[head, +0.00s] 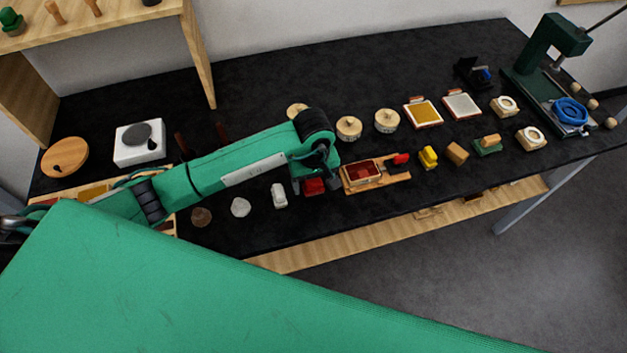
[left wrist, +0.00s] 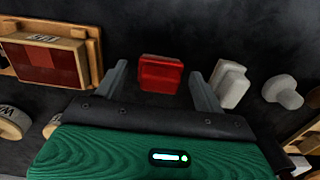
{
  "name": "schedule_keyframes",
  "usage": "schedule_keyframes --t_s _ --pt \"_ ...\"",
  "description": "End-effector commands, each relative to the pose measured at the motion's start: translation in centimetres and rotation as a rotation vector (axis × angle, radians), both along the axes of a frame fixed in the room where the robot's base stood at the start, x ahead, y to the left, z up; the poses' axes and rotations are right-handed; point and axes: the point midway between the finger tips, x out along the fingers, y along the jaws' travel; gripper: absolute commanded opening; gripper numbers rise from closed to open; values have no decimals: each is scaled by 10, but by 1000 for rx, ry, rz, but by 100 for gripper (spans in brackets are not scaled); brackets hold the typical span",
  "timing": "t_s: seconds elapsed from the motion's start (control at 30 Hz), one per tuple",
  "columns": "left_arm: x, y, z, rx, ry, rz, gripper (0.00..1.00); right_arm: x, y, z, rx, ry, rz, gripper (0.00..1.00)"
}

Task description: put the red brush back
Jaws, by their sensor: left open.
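My left gripper (head: 314,184) is open, pointing down over the dark bench. A small red block-shaped thing (head: 313,188) lies between and below its fingers. It also shows in the left wrist view (left wrist: 160,74), with a finger to each side and visible gaps, so it is not gripped. It may be the red brush; no bristles can be made out. Just right of the gripper is a wooden tray (head: 346,188) with a dark red filling. Another small red piece (head: 401,159) with a dark part is at that tray's right end. My right gripper is not in view.
A white block (head: 279,195) and a pale lump (head: 240,207) lie left of the gripper. Yellow (head: 428,157) and brown (head: 457,153) blocks stand right of the tray. Round wooden tins (head: 348,128) stand behind. A green press (head: 552,65) is at far right.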

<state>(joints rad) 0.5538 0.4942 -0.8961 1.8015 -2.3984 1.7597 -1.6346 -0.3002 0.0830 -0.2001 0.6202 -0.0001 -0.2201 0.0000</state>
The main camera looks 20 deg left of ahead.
Motion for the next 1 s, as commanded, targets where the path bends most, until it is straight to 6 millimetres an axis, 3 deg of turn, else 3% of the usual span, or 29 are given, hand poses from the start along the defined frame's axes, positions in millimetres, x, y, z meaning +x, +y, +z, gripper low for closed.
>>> schedule_keyframes --t_s 0.17,0.6,0.8,1.0 --pt "2 1 21 0 -6 -1 70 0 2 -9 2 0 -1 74" --pt "2 0 101 0 -5 0 70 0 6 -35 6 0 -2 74" --pt "1 0 118 0 -1 1 70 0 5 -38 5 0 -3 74" --pt "1 0 122 0 0 1 70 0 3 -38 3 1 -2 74"
